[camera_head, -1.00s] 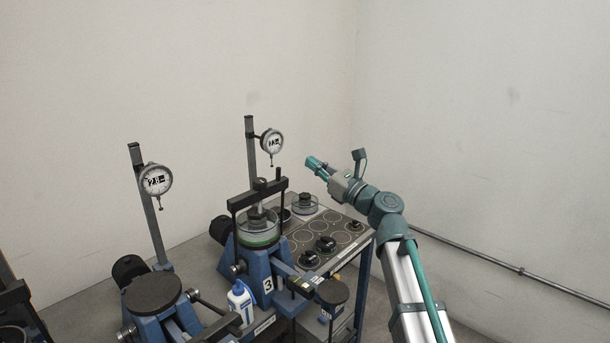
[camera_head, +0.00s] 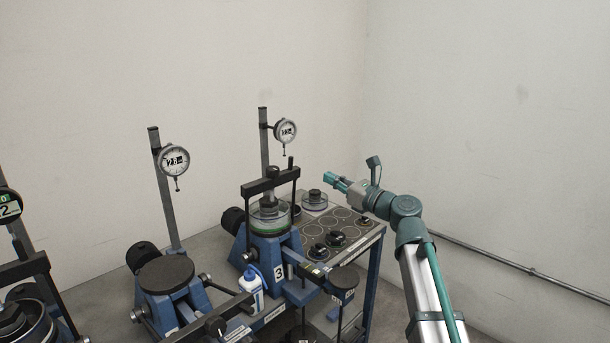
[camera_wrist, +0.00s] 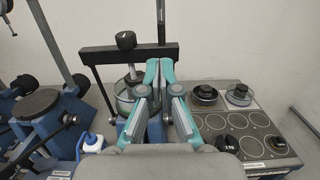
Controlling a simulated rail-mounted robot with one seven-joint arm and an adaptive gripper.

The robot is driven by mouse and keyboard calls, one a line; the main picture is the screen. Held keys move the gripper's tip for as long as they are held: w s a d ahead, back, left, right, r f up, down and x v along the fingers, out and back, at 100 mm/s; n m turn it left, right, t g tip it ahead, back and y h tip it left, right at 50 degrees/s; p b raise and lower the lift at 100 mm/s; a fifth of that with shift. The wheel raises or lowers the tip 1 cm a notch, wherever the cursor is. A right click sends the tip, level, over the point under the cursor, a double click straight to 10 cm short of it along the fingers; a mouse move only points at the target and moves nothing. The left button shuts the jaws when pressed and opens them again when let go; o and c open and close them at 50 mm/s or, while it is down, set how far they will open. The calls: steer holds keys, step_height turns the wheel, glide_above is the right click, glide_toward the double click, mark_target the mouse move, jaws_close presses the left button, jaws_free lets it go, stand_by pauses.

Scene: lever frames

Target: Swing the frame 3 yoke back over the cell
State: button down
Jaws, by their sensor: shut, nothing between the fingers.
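Frame 3 (camera_head: 279,272) is blue and carries a "3" label. Its black yoke (camera_head: 258,188) shows as a crossbar above the cell (camera_head: 270,228), a clear round dish with a green band. In the wrist view, the yoke (camera_wrist: 100,54) spans behind my fingertips, with a black knob near its middle, and the cell (camera_wrist: 124,100) is partly hidden by my fingers. I cannot tell whether the yoke leans. My gripper (camera_head: 333,179) is shut and empty, to the right of the yoke; its teal fingertips (camera_wrist: 160,68) also show in the wrist view, apart from the yoke as far as I can tell.
A dial gauge (camera_head: 286,131) stands on a post behind frame 3. A panel (camera_head: 345,256) with ring marks, dark weights and a spare dish (camera_head: 314,200) lies to the right. A white bottle (camera_head: 251,290) stands in front left. Another frame (camera_head: 167,278) stands further left.

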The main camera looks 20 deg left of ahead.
mark_target(292, 159)
steer(key=shift+p+x, duration=1.85)
steer(key=shift+x, duration=4.65)
steer(key=shift+w, duration=0.1)
